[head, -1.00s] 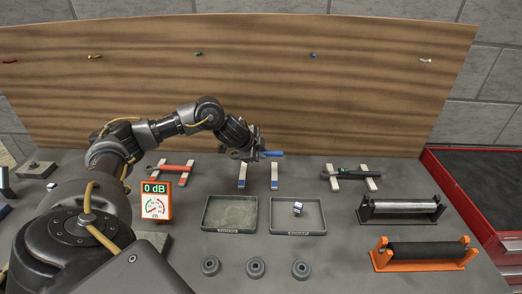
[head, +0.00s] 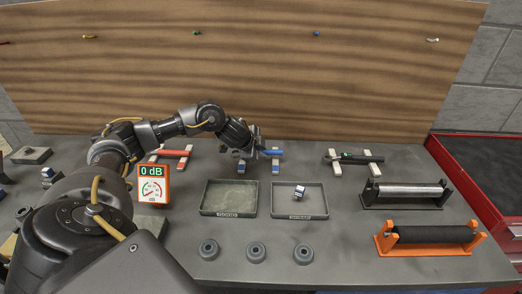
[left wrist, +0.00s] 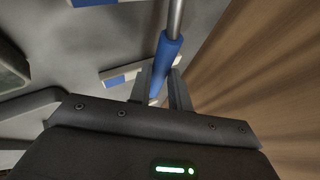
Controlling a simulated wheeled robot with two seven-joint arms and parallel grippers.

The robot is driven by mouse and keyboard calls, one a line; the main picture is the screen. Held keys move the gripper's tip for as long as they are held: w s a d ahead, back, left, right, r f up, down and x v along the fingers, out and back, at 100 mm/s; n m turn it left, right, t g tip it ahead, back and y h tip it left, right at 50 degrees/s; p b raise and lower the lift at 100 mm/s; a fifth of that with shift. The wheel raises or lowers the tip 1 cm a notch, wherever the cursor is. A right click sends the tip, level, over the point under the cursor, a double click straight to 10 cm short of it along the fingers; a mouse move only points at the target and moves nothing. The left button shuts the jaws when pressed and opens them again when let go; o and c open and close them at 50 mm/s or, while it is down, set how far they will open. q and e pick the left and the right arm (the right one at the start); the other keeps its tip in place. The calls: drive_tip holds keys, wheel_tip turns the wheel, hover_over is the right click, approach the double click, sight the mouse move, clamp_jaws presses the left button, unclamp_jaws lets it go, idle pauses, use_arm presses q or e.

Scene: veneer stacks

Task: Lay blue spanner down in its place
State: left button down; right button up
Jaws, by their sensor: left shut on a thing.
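The blue spanner (head: 271,152) is held level by my left gripper (head: 254,150), just above or at its pair of pale rests with blue ends. Those are a left rest (head: 241,168) and a right rest (head: 276,167). In the left wrist view the fingers of my left gripper (left wrist: 162,78) are shut around the spanner's blue handle (left wrist: 167,55), and its metal shaft runs up out of the picture. A blue-and-white rest (left wrist: 122,75) shows beside the handle there. I cannot tell whether the spanner touches the rests. My right gripper is not in view.
A red tool (head: 172,153) lies on rests to the left, and a dark green-marked tool (head: 357,158) on rests to the right. In front are two grey trays (head: 231,213), a sound meter (head: 153,184) and several round grey pieces. A wooden board (head: 250,75) stands behind.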

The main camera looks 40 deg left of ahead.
use_arm(q)
drive_tip(key=shift+f, duration=0.1)
drive_tip(key=shift+f+b, duration=0.4)
drive_tip(key=shift+f, duration=0.1)
drive_tip(key=c, duration=1.3)
unclamp_jaws()
drive_tip(key=shift+o, duration=0.5)
drive_tip(key=shift+s, duration=0.1)
drive_tip(key=v, duration=1)
drive_tip(key=shift+s+r, duration=0.2)
drive_tip(key=shift+r, duration=0.1)
